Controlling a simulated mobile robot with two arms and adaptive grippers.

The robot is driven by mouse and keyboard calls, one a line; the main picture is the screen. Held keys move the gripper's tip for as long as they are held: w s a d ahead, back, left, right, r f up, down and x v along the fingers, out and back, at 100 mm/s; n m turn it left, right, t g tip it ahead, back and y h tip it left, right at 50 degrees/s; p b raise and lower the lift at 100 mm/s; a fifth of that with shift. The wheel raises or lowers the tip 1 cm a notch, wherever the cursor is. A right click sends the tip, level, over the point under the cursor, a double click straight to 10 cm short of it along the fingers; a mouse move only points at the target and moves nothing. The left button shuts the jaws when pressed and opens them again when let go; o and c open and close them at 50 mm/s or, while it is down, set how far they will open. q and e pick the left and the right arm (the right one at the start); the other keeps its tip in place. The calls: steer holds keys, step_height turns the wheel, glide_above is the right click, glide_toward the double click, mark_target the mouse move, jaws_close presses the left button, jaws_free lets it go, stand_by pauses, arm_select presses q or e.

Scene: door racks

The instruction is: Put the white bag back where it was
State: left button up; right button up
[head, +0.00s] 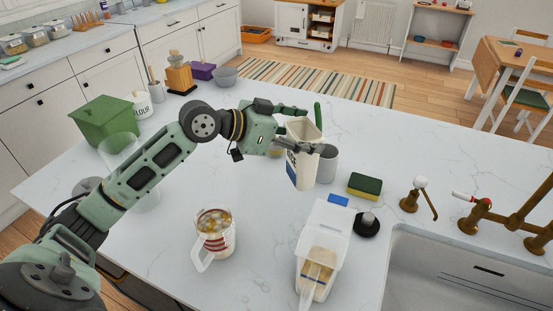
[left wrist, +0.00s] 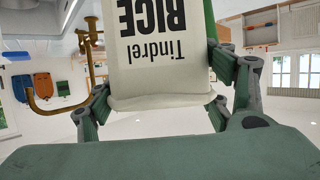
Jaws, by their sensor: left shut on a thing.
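The white bag (head: 304,168) is held above the worktop by my left gripper (head: 311,130) in the head view. It is upright there, with a blue patch on its side. In the left wrist view the white bag (left wrist: 150,60) fills the middle between the fingers and reads "Tindrel RICE" upside down. My left gripper (left wrist: 158,100) is shut on it, with one finger on each side. In the head view the bag partly hides a grey mug behind it. My right gripper is in neither view.
Close to the bag stand the grey mug (head: 327,164) and a green-yellow sponge (head: 365,185). The sink (head: 440,285) is at right. A green bin (head: 103,122) stands left. The worktop's far right is clear.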

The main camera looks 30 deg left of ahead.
arm_select(q)
steer(key=a+f+p, duration=0.2)
steer(key=a+f, duration=0.5)
steer(key=f, duration=0.1)
steer(key=shift+w+a+f, duration=0.15)
steer(key=shift+a+f, duration=0.2)
steer(key=shift+f, duration=0.05)
steer(key=o, duration=2)
steer(key=shift+p, duration=0.3)
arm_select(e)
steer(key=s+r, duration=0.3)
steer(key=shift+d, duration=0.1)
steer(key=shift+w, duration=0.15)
